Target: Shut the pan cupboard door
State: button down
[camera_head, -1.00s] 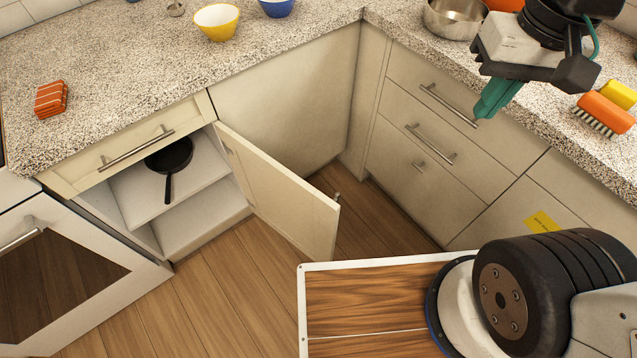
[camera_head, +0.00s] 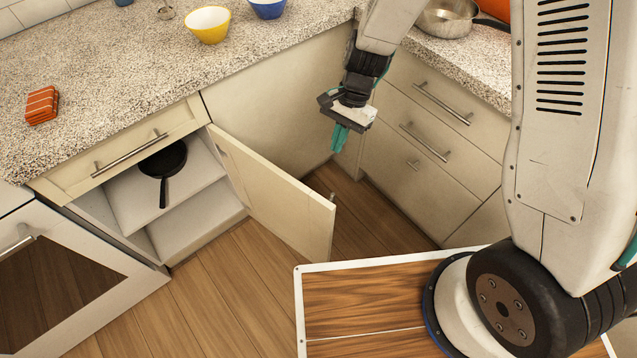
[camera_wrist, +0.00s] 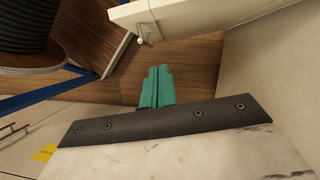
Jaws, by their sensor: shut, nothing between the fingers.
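The pan cupboard door (camera_head: 275,195) is a cream panel standing wide open, swung out from the cupboard below the counter. Its free edge and small knob (camera_head: 332,197) point toward the lower right. The cupboard (camera_head: 200,217) is open, with a black pan (camera_head: 163,163) on its upper shelf. My gripper (camera_head: 340,138) hangs beyond the door's free edge, above and to its right, teal fingers down, shut and empty, apart from the door. In the wrist view the fingers (camera_wrist: 157,87) point at the floor, and the door's top edge and knob (camera_wrist: 150,28) show just beyond them.
Drawers with bar handles (camera_head: 425,143) stand right of my gripper. The counter (camera_head: 110,85) carries bowls (camera_head: 207,24), a steel pot (camera_head: 447,18) and an orange striped cloth (camera_head: 42,105). An oven (camera_head: 60,280) stands left of the cupboard. Wood floor (camera_head: 220,290) before the cupboard is clear.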

jog(key=s+a+f, duration=0.5)
jog(key=f, duration=0.5)
jog(key=shift+s+a, duration=0.2)
jog(key=shift+s, duration=0.1)
jog(key=shift+s, duration=0.1)
